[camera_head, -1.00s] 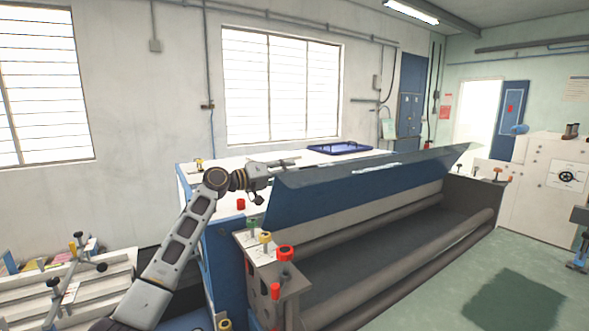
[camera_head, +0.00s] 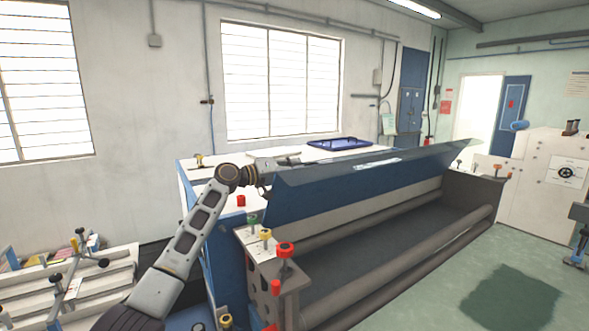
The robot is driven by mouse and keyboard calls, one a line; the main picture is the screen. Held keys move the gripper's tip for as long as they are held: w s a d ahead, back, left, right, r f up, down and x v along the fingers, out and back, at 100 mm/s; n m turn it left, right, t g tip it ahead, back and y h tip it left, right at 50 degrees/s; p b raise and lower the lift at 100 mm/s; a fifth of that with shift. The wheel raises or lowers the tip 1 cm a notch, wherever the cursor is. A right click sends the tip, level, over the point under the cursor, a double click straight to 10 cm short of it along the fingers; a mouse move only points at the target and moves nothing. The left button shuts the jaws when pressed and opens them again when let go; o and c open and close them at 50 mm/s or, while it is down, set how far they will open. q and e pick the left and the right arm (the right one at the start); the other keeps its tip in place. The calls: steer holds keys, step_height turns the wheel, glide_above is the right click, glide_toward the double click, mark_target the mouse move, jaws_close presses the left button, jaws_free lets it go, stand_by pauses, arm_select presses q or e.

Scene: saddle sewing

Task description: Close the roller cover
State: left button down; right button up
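The roller cover (camera_head: 350,186) is a long blue panel with a grey upper edge. It stands tilted up along the top of the machine, and the rollers (camera_head: 400,270) below it are exposed. My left arm comes in from the lower left. My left gripper (camera_head: 272,170) is at the cover's near left end, level with its upper edge. Its fingers are small and partly hidden there, so I cannot tell whether they are open or touch the cover. My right gripper is not in view.
Red, yellow and green knobs (camera_head: 286,250) stand on the machine's near end. A blue tray (camera_head: 339,144) lies on the white top behind the cover. A rack (camera_head: 75,285) stands at lower left. A white machine (camera_head: 550,185) is at right. Green floor (camera_head: 510,300) is clear at lower right.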

arm_select(q)
steer(key=shift+s+f, duration=0.1)
steer(key=shift+f, duration=0.1)
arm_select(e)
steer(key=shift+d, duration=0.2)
arm_select(q)
steer(key=shift+s+d+f+b, duration=0.55)
steer(key=shift+s+d, duration=0.15)
steer(key=shift+s, duration=0.1)
steer(key=s+d+f+m+b, duration=0.5)
steer(key=s+d+f+b, duration=0.1)
steer(key=s+f+b, duration=0.1)
steer(key=shift+s+f+m+b, duration=0.4)
steer(key=shift+s+b, duration=0.2)
steer(key=shift+s, duration=0.2)
steer(key=c, duration=2)
jaws_free()
steer(key=shift+c, duration=0.2)
steer(key=o, duration=0.4)
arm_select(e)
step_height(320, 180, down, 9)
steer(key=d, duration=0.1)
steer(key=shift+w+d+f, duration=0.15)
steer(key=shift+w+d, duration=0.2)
